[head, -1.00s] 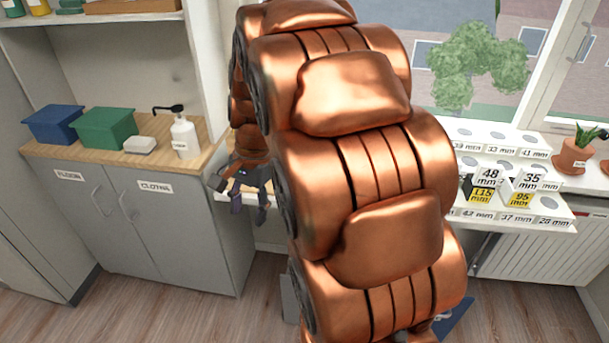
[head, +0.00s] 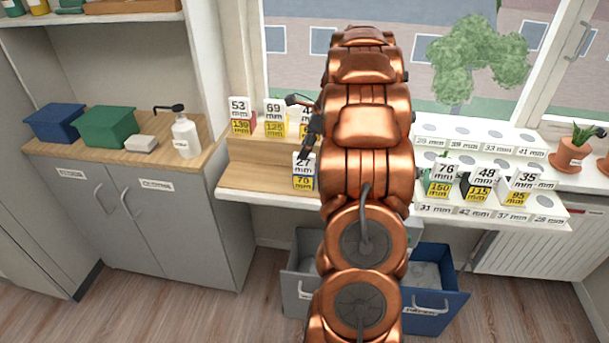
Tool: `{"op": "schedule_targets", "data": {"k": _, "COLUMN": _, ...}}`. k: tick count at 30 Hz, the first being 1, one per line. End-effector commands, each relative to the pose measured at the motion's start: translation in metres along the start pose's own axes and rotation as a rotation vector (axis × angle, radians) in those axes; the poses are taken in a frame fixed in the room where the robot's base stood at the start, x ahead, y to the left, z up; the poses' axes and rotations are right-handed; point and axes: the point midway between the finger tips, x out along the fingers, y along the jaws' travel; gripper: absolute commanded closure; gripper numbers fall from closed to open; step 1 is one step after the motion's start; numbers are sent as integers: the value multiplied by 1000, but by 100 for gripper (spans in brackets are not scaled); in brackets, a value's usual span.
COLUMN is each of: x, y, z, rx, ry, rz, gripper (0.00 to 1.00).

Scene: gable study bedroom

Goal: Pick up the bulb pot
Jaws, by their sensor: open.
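Only dark parts of the gripper show beside my copper arm; the rest is hidden behind the arm. It is open, and I see nothing held in it.
Number cards stand on the wooden stand (head: 262,172) and on the white stepped rack (head: 493,207), which is left of the pot. Grey (head: 302,270) and blue (head: 437,312) bins sit below. The left cabinet top (head: 60,148) holds boxes and a pump bottle.

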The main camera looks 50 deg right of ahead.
Motion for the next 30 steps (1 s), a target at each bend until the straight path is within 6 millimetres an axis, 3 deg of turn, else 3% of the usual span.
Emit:
{"op": "schedule_targets", "data": {"k": 11, "x": 28, "y": 1, "z": -4, "rx": -1, "ry": 1, "rz": 3, "gripper": 48}}
{"op": "schedule_targets", "data": {"k": 20, "x": 66, "y": 0, "z": -10, "rx": -3, "ry": 1, "rz": 2, "gripper": 48}}
{"op": "schedule_targets", "data": {"k": 27, "x": 70, "y": 0, "z": -11, "rx": -4, "ry": 1, "rz": 0, "gripper": 48}}
{"op": "schedule_targets", "data": {"k": 30, "x": 70, "y": 0, "z": -11, "rx": -4, "ry": 1, "rz": 0, "gripper": 57}}
